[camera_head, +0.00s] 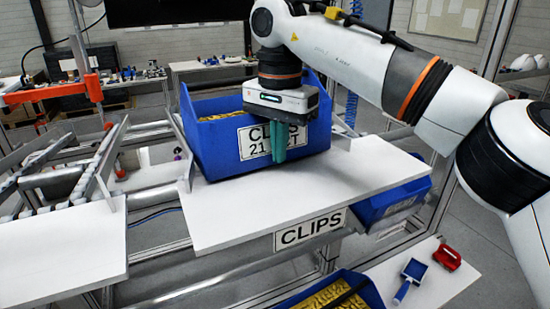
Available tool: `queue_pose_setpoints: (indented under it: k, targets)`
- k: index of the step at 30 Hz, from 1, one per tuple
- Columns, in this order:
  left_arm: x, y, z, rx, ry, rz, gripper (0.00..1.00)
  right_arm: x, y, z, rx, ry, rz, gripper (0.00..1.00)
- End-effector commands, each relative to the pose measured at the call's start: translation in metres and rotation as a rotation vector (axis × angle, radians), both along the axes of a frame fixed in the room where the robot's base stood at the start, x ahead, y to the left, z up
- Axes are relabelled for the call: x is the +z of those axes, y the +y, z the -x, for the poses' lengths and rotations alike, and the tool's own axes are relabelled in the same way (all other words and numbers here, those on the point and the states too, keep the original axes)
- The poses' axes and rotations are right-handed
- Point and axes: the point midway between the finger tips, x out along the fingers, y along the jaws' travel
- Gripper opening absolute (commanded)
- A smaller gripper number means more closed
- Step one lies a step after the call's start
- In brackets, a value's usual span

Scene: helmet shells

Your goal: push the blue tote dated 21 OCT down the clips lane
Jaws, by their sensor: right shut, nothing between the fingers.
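The blue tote (212,148) stands upright on a white shelf board (250,205). Its white front label reads CLIPS above 21 and a partly covered OCT. Yellow contents show inside it. My right gripper (279,150) comes down from above, with its green fingers shut and empty. The fingers hang in front of the tote's label and hide part of it. I cannot tell whether they touch the tote's front wall. A CLIPS sign (310,230) is fixed to the board's front edge. My left gripper is not in view.
A roller lane (70,180) lies left, beside another white board (60,250). Another blue tote (395,208) is below the board at the right. A blue bin with yellow parts (335,292), a blue-handled tool (410,275) and a red item (447,257) are lower right.

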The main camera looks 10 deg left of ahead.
Motion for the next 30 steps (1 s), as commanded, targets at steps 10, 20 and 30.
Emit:
queue_pose_setpoints:
  k: [10, 20, 30]
  targets:
    - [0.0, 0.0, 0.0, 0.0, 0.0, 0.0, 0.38, 0.033, -0.007, 0.01, 0.0, -0.002, -0.001, 0.0]
    - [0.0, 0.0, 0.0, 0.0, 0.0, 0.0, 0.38, 0.064, -0.014, 0.019, -0.001, -0.003, -0.002, 0.0]
    - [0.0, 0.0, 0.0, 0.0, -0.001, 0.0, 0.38, 0.079, -0.017, 0.024, 0.001, 0.0, -0.002, 0.0]
